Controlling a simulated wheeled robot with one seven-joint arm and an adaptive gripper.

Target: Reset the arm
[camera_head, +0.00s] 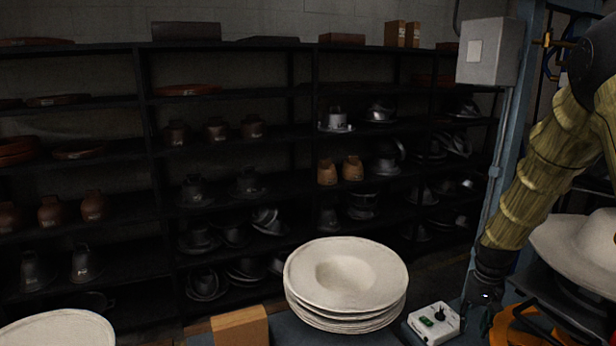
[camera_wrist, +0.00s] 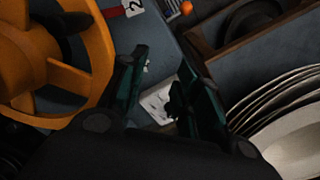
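My arm comes down at the right of the head view, its end low near the press. My gripper (camera_wrist: 163,65) shows in the wrist view with its two dark green fingers apart and nothing held between them. Beyond the fingers is a white control box (camera_wrist: 156,104), which also shows in the head view (camera_head: 434,322) with a black knob and a green button.
An orange handwheel (camera_wrist: 57,65) is close left of my gripper. A stack of white hats (camera_head: 347,273) stands left of the control box. Another pale hat (camera_head: 578,243) sits at the press behind my arm. Dark shelves (camera_head: 222,95) with hat moulds line the wall.

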